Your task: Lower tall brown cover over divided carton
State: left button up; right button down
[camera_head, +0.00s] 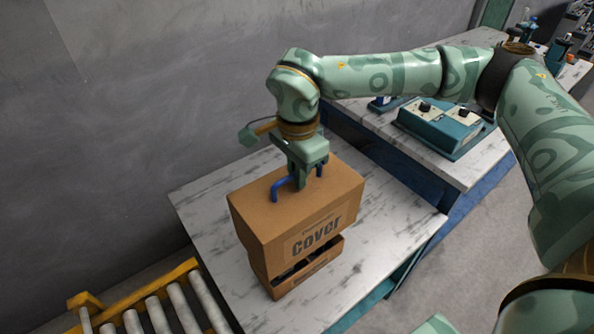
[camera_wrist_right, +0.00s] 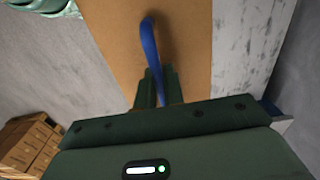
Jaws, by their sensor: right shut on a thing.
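The tall brown cover (camera_head: 268,223), printed "COVER" on its front, hangs over the divided carton (camera_head: 309,271) on the marble-topped table. A dark gap shows between the cover's lower front edge and the carton's front wall. The carton's inside is mostly hidden. My right gripper (camera_head: 299,183) is shut on the blue handle (camera_head: 278,188) on the cover's top. In the right wrist view the right gripper (camera_wrist_right: 158,98) has the blue handle (camera_wrist_right: 150,45) between its fingers, above the brown cover top (camera_wrist_right: 110,30). My left gripper is not in view.
The marble table (camera_head: 205,207) has free room left and right of the carton. A roller conveyor (camera_head: 160,310) with a yellow frame stands at the lower left. A teal device with black knobs (camera_head: 440,125) sits on the bench behind. A grey wall (camera_head: 130,100) is on the left.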

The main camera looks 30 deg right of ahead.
pick_arm(q)
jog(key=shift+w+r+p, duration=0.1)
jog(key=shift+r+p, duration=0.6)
jog(key=shift+p, duration=0.05)
pick_arm(e)
jog(key=shift+r, duration=0.1)
dwell(0.5)
dwell(0.3)
pick_arm(q)
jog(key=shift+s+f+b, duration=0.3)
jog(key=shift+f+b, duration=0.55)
jog(key=shift+b, duration=0.05)
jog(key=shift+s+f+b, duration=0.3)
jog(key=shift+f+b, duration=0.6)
jog(key=shift+b, duration=0.05)
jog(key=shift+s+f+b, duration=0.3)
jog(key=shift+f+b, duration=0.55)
jog(key=shift+b, duration=0.05)
pick_arm(e)
notch_tip(320, 180, down, 15)
jog(key=shift+f, duration=0.2)
dwell(0.3)
jog(key=c, duration=0.9)
grip_release()
jog(key=shift+c, duration=0.2)
